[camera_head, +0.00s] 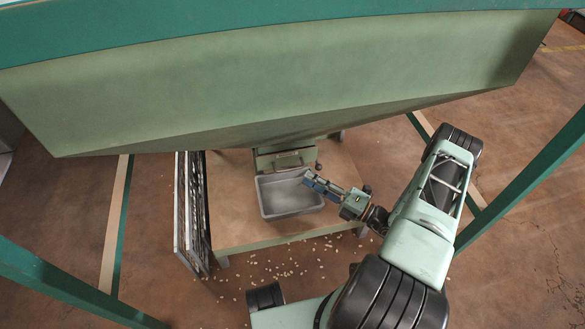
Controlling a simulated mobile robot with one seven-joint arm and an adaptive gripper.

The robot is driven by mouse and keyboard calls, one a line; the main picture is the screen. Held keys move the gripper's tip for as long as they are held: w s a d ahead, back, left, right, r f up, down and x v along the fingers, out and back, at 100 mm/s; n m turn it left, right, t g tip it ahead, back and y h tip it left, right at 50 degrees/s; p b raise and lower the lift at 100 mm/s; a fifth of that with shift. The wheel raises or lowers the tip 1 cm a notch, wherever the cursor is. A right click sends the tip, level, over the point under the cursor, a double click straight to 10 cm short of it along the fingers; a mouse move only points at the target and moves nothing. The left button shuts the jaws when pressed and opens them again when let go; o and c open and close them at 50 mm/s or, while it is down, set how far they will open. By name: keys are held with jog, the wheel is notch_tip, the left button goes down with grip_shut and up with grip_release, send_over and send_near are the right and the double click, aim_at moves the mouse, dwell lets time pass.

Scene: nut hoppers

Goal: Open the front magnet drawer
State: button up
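A green box-shaped housing (272,160) sits under the hopper's lower edge. A pale front with a bar across it shows there, which looks like the magnet drawer front (289,160). My gripper (306,177) is just in front of this front and slightly to its right, above the back right rim of a grey tray. It is small in view, and I cannot tell whether its fingers are apart or touch the drawer front. The upper part of the housing is hidden by the hopper.
The grey tray (268,211) looks empty and stands on a brown table (232,213). The green hopper (270,85) hangs overhead. A dark slatted rack (192,210) stands at the left. Green posts (530,178) flank the area. Nuts (290,268) lie scattered on the floor.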

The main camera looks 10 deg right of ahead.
aim_at(292, 169)
jog(key=b+x, duration=0.1)
jog(key=x, duration=0.6)
jog(key=shift+w+a, duration=0.2)
jog(key=shift+a, duration=0.05)
jog(key=shift+c, duration=0.5)
grip_shut()
